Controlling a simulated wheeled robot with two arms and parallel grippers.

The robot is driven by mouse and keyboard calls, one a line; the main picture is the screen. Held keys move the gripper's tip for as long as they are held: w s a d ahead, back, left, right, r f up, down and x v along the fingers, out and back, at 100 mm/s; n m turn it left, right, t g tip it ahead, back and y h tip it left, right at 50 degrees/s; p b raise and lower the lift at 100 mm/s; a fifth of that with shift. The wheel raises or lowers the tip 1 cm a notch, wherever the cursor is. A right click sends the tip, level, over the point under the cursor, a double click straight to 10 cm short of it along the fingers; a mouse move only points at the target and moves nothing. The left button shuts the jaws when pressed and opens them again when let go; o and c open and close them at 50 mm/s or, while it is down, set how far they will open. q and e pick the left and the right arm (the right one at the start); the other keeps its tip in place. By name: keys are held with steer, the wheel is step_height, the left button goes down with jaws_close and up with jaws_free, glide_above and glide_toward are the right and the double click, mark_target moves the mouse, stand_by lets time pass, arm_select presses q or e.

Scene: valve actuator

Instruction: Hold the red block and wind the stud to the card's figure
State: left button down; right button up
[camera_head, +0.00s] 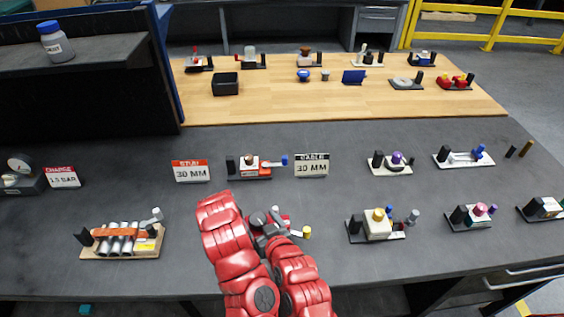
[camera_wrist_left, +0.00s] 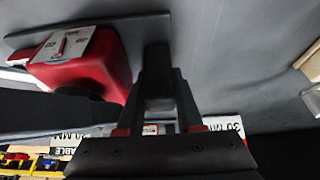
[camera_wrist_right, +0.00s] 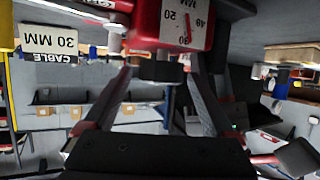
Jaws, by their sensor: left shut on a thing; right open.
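The red block (camera_head: 285,219) stands on the grey bench, partly behind my arms. Its white scale face with a red pointer shows in the right wrist view (camera_wrist_right: 186,24). The left wrist view shows the block (camera_wrist_left: 88,68) on a dark base plate. My left gripper (camera_wrist_left: 158,92) is shut on a black post at the plate's end, beside the block. My right gripper (camera_head: 268,224) is open, its fingers on either side of the dark stud end (camera_wrist_right: 161,70) below the scale. I cannot tell whether they touch it. The stud card (camera_head: 191,171) reads 30 MM.
A cable card (camera_head: 312,165) also reads 30 MM, and a charge card (camera_head: 63,177) reads 1.5 BAR. A cable fixture (camera_head: 250,167) stands behind the block. A silver-tube assembly (camera_head: 122,240) is left; a cream block fixture (camera_head: 378,225) is right.

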steer(key=n+y, duration=0.1)
steer(key=n+g+y, duration=0.1)
steer(key=shift+w+d+f+n+y, duration=0.1)
steer(key=shift+w+d+n+y, duration=0.05)
steer(key=shift+d+n+y, duration=0.15)
steer(key=shift+w+n+g+y, duration=0.1)
steer(key=shift+n+g+y, duration=0.9)
steer(key=shift+n, duration=0.1)
steer(key=shift+s+d+r+n+y, duration=0.2)
steer(key=shift+s+d+n+y, duration=0.05)
steer(key=shift+n+y, duration=0.05)
steer(key=v, duration=1.2)
steer(key=w+d+r+m+t+h, duration=0.1)
steer(key=w+m, duration=0.7)
steer(key=w, duration=0.9)
steer(key=w+d+r+m+t+h, duration=0.2)
steer(key=w+m, duration=0.7)
steer(key=w, duration=0.8)
steer(key=shift+w+d+r+h, duration=0.2)
steer(key=shift+r+h, duration=0.2)
steer(key=shift+r, duration=0.25)
